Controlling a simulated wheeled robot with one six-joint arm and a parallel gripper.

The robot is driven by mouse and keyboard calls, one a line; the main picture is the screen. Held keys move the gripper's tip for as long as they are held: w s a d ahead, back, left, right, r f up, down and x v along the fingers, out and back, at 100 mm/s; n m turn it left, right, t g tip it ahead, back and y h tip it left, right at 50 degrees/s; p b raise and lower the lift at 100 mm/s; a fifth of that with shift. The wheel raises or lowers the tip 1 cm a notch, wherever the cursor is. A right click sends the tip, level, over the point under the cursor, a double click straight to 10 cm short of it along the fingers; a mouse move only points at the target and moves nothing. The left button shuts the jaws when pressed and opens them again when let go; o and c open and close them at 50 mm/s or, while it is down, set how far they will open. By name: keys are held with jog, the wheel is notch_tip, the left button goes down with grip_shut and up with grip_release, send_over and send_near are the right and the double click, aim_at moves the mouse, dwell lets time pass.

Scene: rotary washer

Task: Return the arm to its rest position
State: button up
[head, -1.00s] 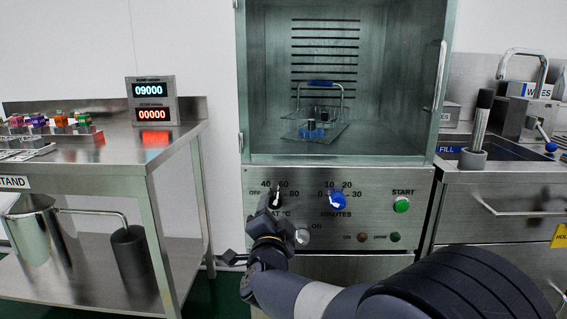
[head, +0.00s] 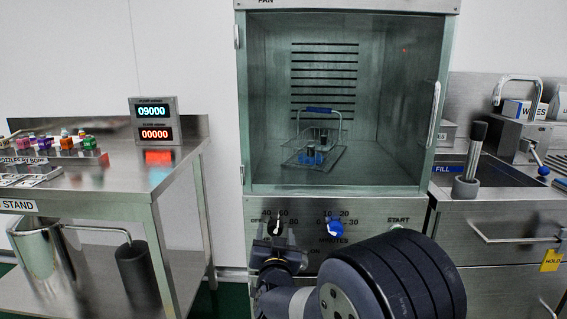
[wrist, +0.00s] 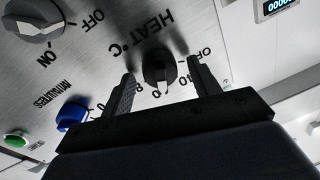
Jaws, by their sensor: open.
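My gripper (wrist: 160,72) is open and empty in the wrist view. The black heat knob (wrist: 157,68) shows between its two fingers, beyond the palm; I cannot tell how far apart they are. In the head view my gripper (head: 277,252) is low in front of the washer's control panel (head: 375,212), just below the heat knob (head: 275,226). My arm is bent, with its large dark joint covering the lower right of the panel.
The blue minutes knob (head: 335,229) sits right of the heat knob. The washer chamber above holds a wire basket (head: 315,150). A steel stand table (head: 120,172) is at left, and a counter with a sink (head: 500,178) at right.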

jog(key=n+p, duration=0.1)
jog(key=p, duration=0.1)
jog(key=n+p, duration=0.3)
jog(key=p, duration=0.1)
jog(key=shift+r+n, duration=0.3)
jog(key=shift+n, duration=0.1)
jog(key=n+p, duration=0.4)
jog(key=p, duration=0.3)
jog(key=shift+n+g, duration=0.4)
jog(key=shift+s+f, duration=0.25)
jog(key=shift+s, duration=0.85)
jog(key=shift+r, duration=0.1)
